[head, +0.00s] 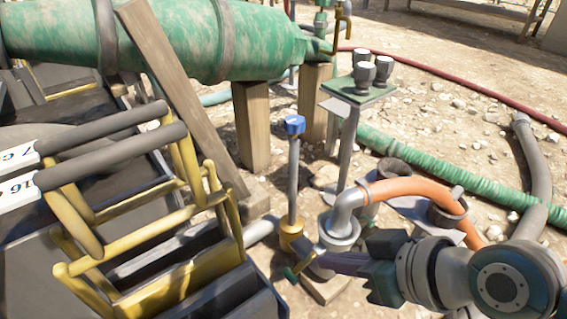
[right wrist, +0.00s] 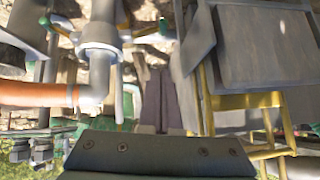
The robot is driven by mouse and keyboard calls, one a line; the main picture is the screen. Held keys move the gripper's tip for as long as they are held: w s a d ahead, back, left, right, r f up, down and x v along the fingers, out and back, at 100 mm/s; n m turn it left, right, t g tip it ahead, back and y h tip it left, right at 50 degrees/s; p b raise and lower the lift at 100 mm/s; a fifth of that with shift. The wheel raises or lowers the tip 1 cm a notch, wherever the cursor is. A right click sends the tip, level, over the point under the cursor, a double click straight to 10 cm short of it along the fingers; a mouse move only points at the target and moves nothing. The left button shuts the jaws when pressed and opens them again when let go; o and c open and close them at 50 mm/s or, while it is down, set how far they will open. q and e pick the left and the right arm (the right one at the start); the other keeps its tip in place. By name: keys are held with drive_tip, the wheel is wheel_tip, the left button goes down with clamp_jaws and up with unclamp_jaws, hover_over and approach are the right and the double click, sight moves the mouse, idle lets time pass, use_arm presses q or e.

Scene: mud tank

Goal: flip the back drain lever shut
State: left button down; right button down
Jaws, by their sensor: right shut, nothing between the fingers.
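A grey lever with a blue knob (head: 294,125) stands upright on a brass valve body (head: 290,230) in the middle of the head view. A short yellow-green handle (head: 291,272) lies low beside it; I cannot tell which of these is the back drain lever. My right gripper (head: 322,260) is shut and empty, its dark fingertips close to the handle and the foot of a grey elbow pipe (head: 344,215). I cannot tell if they touch anything. In the right wrist view the shut fingers (right wrist: 162,100) point at the fittings, beside the elbow pipe (right wrist: 99,65). My left gripper is out of view.
An orange hose (head: 410,190) arches from the elbow pipe just behind my right gripper. A yellow metal frame (head: 150,225) stands at the left. A post with a green plate (head: 358,92) stands behind. A green hose (head: 430,165) crosses the stony ground at right.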

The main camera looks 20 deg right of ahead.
drive_tip(key=b, duration=0.6)
hover_over(287, 268)
drive_tip(key=s+d, duration=0.2)
drive_tip(key=s, duration=0.1)
wheel_tip(287, 268, down, 6)
drive_tip(key=shift+w+a+f+b, duration=0.15)
drive_tip(key=shift+f+b, duration=0.4)
drive_tip(key=shift+f, duration=0.1)
drive_tip(key=shift+w+a+f+b, duration=0.1)
drive_tip(key=shift+f+b, duration=0.45)
drive_tip(key=shift+f, duration=0.05)
drive_tip(key=shift+s+f+b, duration=0.2)
drive_tip(key=shift+f+b, duration=0.35)
